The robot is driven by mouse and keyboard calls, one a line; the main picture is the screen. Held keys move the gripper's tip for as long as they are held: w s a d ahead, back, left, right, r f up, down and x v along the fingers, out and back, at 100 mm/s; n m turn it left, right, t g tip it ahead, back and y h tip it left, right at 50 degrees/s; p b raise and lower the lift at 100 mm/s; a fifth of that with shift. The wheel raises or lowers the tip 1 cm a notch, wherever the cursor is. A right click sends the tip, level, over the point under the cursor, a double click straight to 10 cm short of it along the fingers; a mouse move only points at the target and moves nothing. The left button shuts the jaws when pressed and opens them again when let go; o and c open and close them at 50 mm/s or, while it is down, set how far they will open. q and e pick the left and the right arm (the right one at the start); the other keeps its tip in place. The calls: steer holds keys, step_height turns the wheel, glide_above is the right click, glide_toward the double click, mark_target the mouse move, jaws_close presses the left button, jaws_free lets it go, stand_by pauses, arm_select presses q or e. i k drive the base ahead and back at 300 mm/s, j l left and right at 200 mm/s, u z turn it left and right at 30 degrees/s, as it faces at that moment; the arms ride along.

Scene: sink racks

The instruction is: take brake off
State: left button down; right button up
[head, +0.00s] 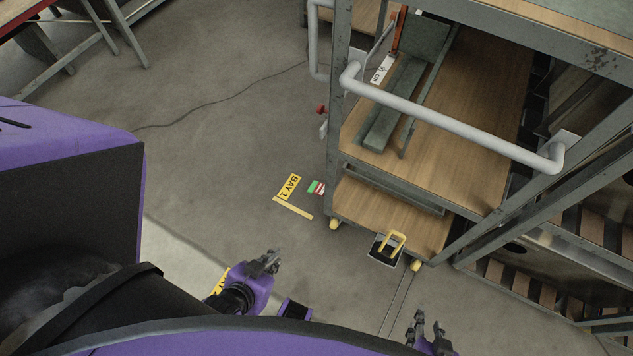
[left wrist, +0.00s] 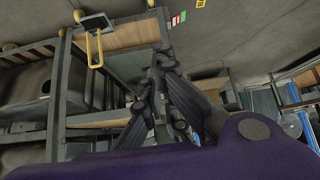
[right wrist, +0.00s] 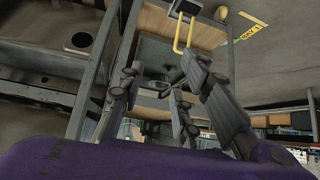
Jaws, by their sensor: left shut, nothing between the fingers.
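A wheeled rack cart (head: 337,190) stands at the right with grey posts and wooden shelves. A yellow U-shaped handle (head: 394,243) sits on a dark plate at its lower front edge, probably the brake; it also shows in the left wrist view (left wrist: 95,48) and right wrist view (right wrist: 183,35). My left gripper (head: 271,260) is shut and empty, left of the handle and apart from it. My right gripper (head: 427,326) is open and empty, nearer to me than the handle, and does not touch it. Whether the brake is on cannot be told.
A grey push bar (head: 450,122) juts from the cart's front. A green and red marker (head: 316,187) and a yellow BAY 1 label (head: 289,187) lie on the floor. A dark cable (head: 220,102) crosses the floor. The floor left of the cart is mostly clear.

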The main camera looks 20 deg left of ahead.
mark_target(318, 188)
steer(key=i+j+z, duration=0.2)
steer(key=j, duration=0.15)
steer(key=j+z, duration=0.4)
steer(key=j, duration=0.25)
steer(key=i+j, duration=0.1)
steer(key=j, duration=0.55)
steer(key=i+j+z, duration=0.1)
steer(key=j, duration=1.15)
steer(key=i+z, duration=0.05)
steer(key=i, duration=0.05)
